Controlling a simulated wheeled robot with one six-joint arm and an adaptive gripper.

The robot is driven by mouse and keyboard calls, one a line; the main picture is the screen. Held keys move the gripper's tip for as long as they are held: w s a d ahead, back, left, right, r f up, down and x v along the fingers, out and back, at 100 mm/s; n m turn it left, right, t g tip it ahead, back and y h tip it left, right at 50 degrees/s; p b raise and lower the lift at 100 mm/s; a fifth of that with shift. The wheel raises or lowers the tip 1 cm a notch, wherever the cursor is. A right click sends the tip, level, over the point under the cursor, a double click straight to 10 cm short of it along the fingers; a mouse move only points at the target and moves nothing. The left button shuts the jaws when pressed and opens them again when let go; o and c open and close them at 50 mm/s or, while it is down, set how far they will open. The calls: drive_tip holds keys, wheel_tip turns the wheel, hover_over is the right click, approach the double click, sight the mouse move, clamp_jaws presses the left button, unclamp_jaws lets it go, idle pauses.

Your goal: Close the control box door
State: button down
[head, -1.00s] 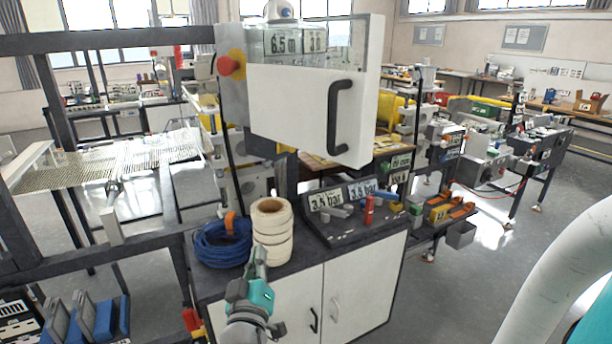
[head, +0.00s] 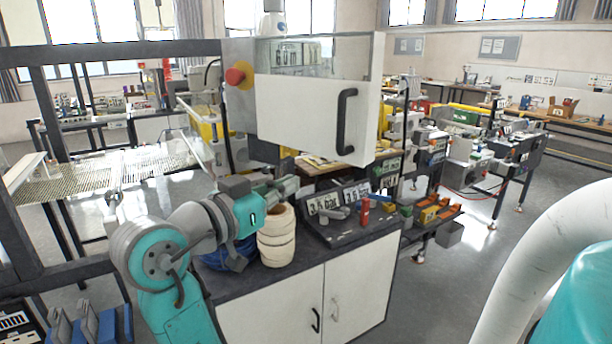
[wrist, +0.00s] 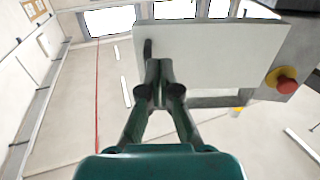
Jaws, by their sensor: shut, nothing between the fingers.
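The control box (head: 240,105) is a grey housing with a red knob on a yellow ring (head: 235,76). Its white door (head: 300,112) has a clear window along the top and a black bar handle (head: 346,122) near its right edge. I cannot tell how wide the door stands open. My gripper (head: 296,184) is below the door, above the cabinet top, apart from the handle in the head view. In the wrist view the shut, empty fingers (wrist: 158,68) overlap the lower end of the handle (wrist: 148,46) in front of the door (wrist: 205,50); contact cannot be told.
Below is a dark-topped cabinet (head: 270,285) with a stack of cream rolls (head: 277,243), a blue coil (head: 222,259) partly hidden by my arm, a sloped display panel (head: 335,228) and a red bottle (head: 365,212). A dark frame post (head: 60,110) stands left. Floor is open at right.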

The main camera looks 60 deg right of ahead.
sight(340, 160)
drive_tip(key=x, duration=1.3)
drive_tip(key=shift+d, duration=0.15)
